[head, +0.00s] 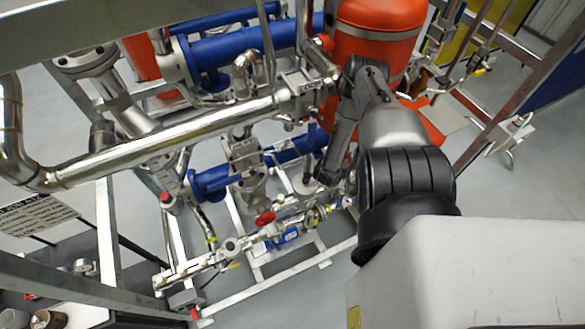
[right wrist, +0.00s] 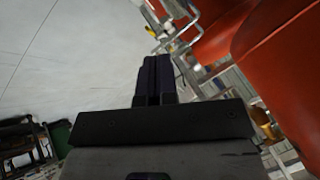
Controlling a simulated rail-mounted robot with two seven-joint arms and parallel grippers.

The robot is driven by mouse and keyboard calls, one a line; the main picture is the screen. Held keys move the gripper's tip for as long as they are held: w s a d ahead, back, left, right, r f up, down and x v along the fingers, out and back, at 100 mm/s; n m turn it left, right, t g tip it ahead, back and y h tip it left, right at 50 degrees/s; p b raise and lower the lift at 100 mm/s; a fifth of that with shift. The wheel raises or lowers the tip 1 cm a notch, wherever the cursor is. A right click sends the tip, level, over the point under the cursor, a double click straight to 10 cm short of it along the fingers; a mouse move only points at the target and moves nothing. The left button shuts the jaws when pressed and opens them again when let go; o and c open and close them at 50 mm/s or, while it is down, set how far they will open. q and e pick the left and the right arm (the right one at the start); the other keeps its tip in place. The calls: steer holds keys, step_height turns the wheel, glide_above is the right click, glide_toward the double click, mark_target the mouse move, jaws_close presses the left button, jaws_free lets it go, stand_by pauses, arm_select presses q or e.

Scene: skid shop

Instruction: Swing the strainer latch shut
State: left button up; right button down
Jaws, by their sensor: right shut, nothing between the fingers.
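I cannot make out the strainer latch for certain in either view. A round grey metal part (head: 304,184) among the pipes, close to my right gripper, may belong to the strainer, but its details are too small to tell. My right gripper (head: 326,178) points down beside the orange tank (head: 372,45), at the pipework. In the right wrist view its dark fingers (right wrist: 155,75) are together with nothing between them. No latch shows at the fingertips there. Whether the gripper touches anything is hidden in the head view. My left gripper is not in view.
Blue pipes (head: 245,45) and a thick steel pipe (head: 165,140) cross left of the gripper. A red handwheel (head: 265,219) sits on the lower pipe run. Orange surfaces (right wrist: 217,35) stand right in the wrist view; pale floor (right wrist: 70,60) lies open left.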

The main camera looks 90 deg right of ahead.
steer(key=shift+a+r, duration=0.6)
steer(key=shift+r, duration=0.15)
stand_by(0.3)
